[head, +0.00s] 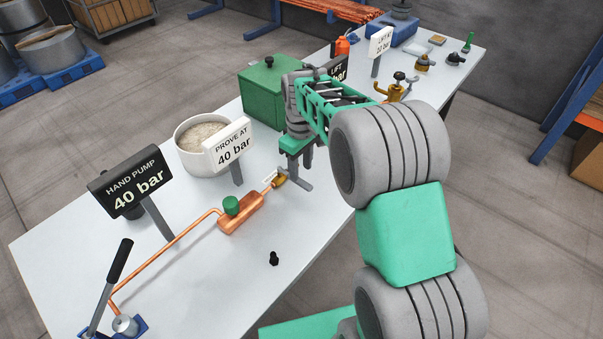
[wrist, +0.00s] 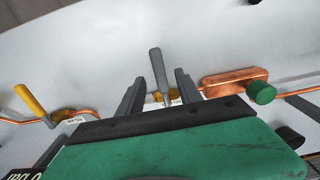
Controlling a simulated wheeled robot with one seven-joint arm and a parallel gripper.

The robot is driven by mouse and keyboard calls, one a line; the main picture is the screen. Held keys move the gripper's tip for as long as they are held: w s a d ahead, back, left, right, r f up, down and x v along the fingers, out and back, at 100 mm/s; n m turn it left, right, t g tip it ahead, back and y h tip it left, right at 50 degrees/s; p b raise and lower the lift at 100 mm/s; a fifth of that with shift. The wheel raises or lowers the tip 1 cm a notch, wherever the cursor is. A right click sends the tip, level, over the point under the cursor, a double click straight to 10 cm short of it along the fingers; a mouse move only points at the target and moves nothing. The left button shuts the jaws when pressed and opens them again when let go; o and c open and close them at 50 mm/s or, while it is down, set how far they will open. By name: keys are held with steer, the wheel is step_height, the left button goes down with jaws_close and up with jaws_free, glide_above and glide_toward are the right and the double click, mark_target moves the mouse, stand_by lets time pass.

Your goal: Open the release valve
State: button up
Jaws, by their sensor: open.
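A brass valve with a grey lever (wrist: 158,68) sits at the end of the copper block's line; in the head view its brass body (head: 279,181) shows beside my gripper (head: 296,167). My gripper (wrist: 158,82) is open in the wrist view, with one finger on each side of the grey lever and a gap showing at both sides. Whether the fingers are level with the lever is hard to tell. The white tag by the valve is partly hidden and too small to read. A second valve with a yellow lever (wrist: 30,101) is at the left of the wrist view.
The copper block (head: 241,213) with a green knob (head: 231,205) is close by. A "PROVE AT 40 bar" sign (head: 228,146), a white bowl (head: 188,160) and a green box (head: 272,93) stand behind. A small black piece (head: 273,258) lies on the open front table.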

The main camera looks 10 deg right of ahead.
mark_target(301, 181)
step_height(301, 181, down, 5)
steer(key=shift+r+p, duration=0.15)
steer(key=shift+p, duration=0.2)
steer(key=shift+c, duration=0.3)
steer(key=shift+w, duration=0.1)
jaws_close()
steer(key=shift+r, duration=0.1)
stand_by(0.7)
